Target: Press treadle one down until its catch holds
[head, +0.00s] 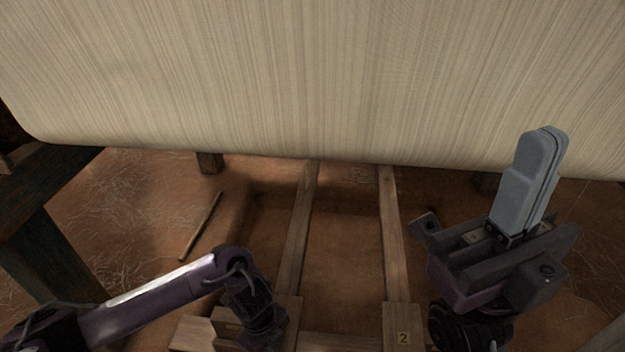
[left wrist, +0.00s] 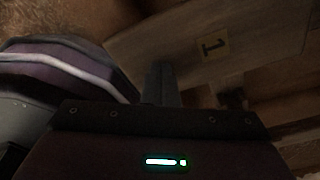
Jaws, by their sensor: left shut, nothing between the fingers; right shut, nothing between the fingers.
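Treadle one (head: 298,235) is the left of two long wooden bars in the head view. Its front end is partly hidden by my left wrist. In the left wrist view its pale board (left wrist: 150,38) bears a label "1" (left wrist: 212,46). My left gripper (left wrist: 160,72) is shut and empty, its fingertips overlapping the board's near edge in that view; I cannot tell whether they touch. Its fingers are hidden in the head view. I cannot make out the catch. My right gripper (head: 549,137) is shut and empty, pointing up at the right, away from treadle one.
Treadle two (head: 393,240), labelled "2", runs parallel on the right, with a gap between. A wide sheet of pale threads (head: 300,80) hangs across the top. A dark wooden post (head: 45,245) stands at left. A thin stick (head: 202,226) lies on the earthen floor.

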